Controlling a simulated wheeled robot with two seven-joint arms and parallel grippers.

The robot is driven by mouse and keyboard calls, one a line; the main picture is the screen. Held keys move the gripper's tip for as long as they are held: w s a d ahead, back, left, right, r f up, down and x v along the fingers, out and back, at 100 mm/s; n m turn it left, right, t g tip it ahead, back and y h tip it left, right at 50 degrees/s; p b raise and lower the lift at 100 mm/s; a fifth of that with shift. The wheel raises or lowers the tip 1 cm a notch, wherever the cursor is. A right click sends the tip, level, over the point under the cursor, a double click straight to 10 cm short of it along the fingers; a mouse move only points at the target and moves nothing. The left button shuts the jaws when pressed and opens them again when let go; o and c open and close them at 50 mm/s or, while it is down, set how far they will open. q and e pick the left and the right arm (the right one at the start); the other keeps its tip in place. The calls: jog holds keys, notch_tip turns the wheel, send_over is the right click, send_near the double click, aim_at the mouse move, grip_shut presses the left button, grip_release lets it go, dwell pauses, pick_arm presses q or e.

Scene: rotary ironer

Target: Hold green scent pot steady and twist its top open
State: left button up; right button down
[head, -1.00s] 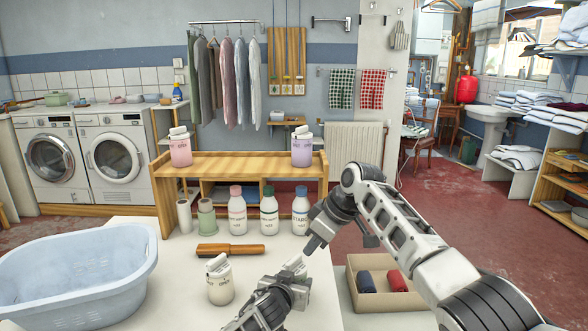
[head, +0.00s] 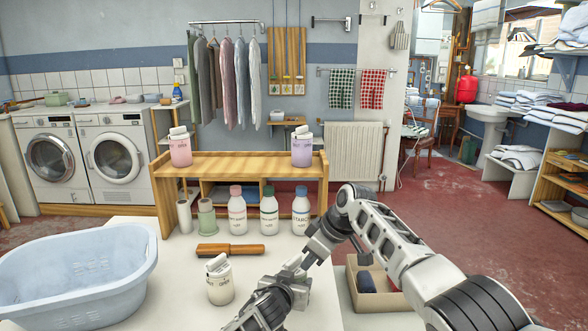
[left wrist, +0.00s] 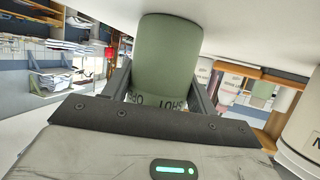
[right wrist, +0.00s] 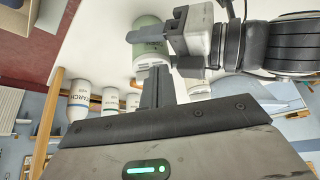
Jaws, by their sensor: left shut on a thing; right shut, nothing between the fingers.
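The green scent pot (left wrist: 168,50) is between the fingers of my left gripper (left wrist: 160,88), which is shut on its body. The right wrist view shows the pot (right wrist: 145,38) with its pale top (right wrist: 152,66) towards my right gripper (right wrist: 157,88). My right gripper is shut and empty, its fingertips close to the top; I cannot tell whether they touch it. In the head view my left gripper (head: 290,280) and right gripper (head: 308,258) meet above the table front, hiding most of the pot.
A cream pot (head: 220,285) stands left of my left gripper, with a brown wooden-handled tool (head: 230,249) behind it. Several bottles (head: 269,215) stand before the wooden shelf (head: 240,165). A blue basin (head: 75,285) is at left. A box (head: 352,285) lies right, below my right arm.

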jog(key=shift+f, duration=0.75)
notch_tip(320, 180, up, 6)
jog(key=shift+s+d, duration=0.3)
dwell(0.3)
pick_arm(q)
jog(key=o, duration=1.2)
jog(key=shift+c, duration=0.2)
jog(key=shift+r, duration=0.1)
